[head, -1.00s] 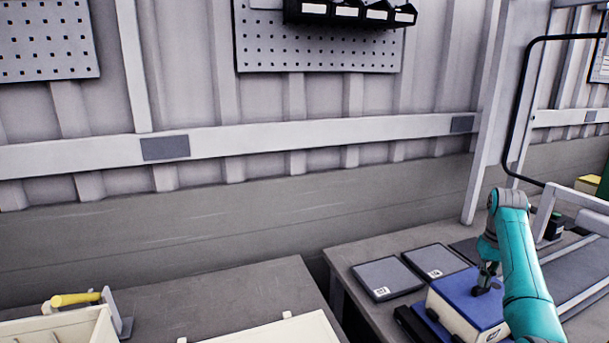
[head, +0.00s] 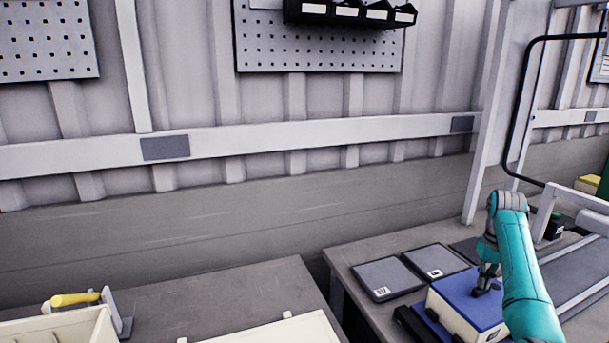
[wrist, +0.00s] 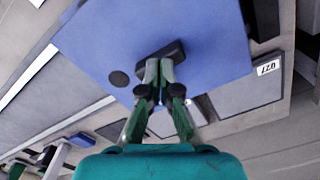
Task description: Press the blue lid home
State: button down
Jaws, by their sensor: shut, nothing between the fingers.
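The blue lid (head: 466,288) lies on top of a cream box (head: 459,321) at the lower right of the head view. In the wrist view the lid (wrist: 95,45) fills the upper middle, with a dark handle and a dark round spot on its surface. My gripper (head: 486,290) is shut and empty, pointing down at the lid. In the wrist view its fingertips (wrist: 159,68) are together at the dark handle (wrist: 166,54); whether they touch it I cannot tell. The fingers and arm hide part of the lid.
Flat grey plates (head: 388,277) with labels lie left of the box on the bench. A grey rail track (head: 578,271) runs on the right. A cream tray (head: 60,328) and a yellow-handled tool (head: 75,299) stand on the left bench. A gap separates the benches.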

jog(key=shift+r, duration=2.45)
